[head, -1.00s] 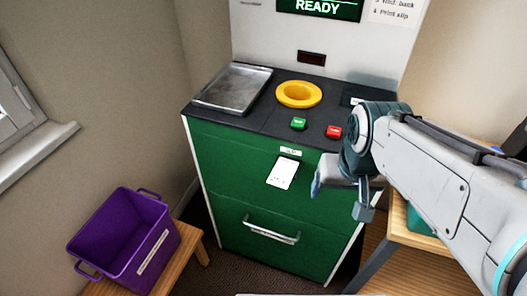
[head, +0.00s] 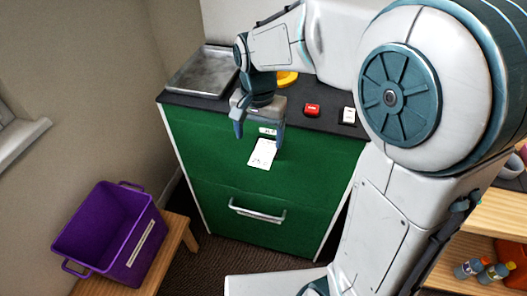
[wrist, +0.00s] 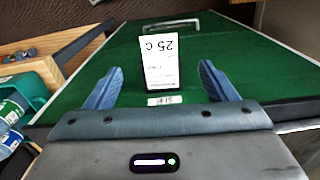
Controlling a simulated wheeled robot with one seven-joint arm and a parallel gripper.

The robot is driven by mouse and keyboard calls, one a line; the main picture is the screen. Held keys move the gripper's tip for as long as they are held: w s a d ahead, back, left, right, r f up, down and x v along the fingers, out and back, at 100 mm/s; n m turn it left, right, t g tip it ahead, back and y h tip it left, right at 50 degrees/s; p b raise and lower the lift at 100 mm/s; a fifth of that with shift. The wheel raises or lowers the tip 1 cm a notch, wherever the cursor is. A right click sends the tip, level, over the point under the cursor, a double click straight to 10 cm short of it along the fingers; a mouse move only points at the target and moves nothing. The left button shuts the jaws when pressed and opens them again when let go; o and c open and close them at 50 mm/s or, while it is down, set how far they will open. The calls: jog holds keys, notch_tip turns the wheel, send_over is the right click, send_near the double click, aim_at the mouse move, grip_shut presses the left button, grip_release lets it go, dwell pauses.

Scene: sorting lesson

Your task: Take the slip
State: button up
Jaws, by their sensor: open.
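The slip (head: 263,153) is a white paper with dark print, on the upper green front of the machine (head: 215,165), just below a small white label (head: 268,131). In the wrist view the slip (wrist: 160,62) stands out upside down with "25 C" on it, beyond the label (wrist: 165,100). My gripper (head: 259,136) is at the slip's upper end, pointing down along the front. In the wrist view my gripper's blue fingers (wrist: 161,72) are apart, one on each side of the slip, with clear gaps. Neither finger visibly touches it.
A silver handle (head: 257,211) sits lower on the green front. The machine's top holds a metal tray (head: 203,70), a partly hidden yellow ring (head: 287,79) and a red button (head: 312,110). A purple crate (head: 88,222) stands on a wooden bench (head: 178,243) at left.

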aim_at(260, 162)
jog(key=shift+s+f, duration=0.1)
jog(key=shift+f, duration=3.85)
jog(key=shift+f, duration=0.25)
jog(key=c, duration=0.8)
